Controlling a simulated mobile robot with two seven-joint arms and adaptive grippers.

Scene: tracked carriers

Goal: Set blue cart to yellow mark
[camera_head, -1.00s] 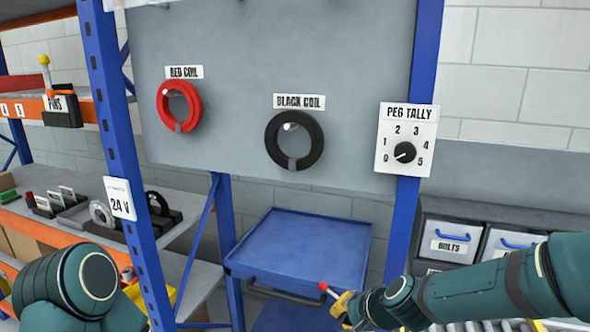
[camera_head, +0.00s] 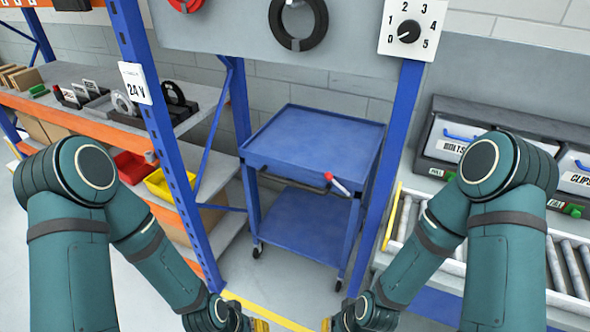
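The blue cart (camera_head: 312,145) stands upright on its castors beneath the grey panel, between the blue posts. It has a top tray, a lower shelf (camera_head: 300,225) and a dark handle bar along its front edge. A white lever with a red tip (camera_head: 337,184) is at the right of the handle. A yellow floor stripe (camera_head: 265,311) shows in front of the cart. My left gripper (camera_head: 260,325) and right gripper (camera_head: 328,325) are at the bottom edge, apart from the cart. Both are mostly cut off, so their fingers cannot be judged.
A roller conveyor (camera_head: 565,262) and grey drawers are right. Floor before the cart looks clear.

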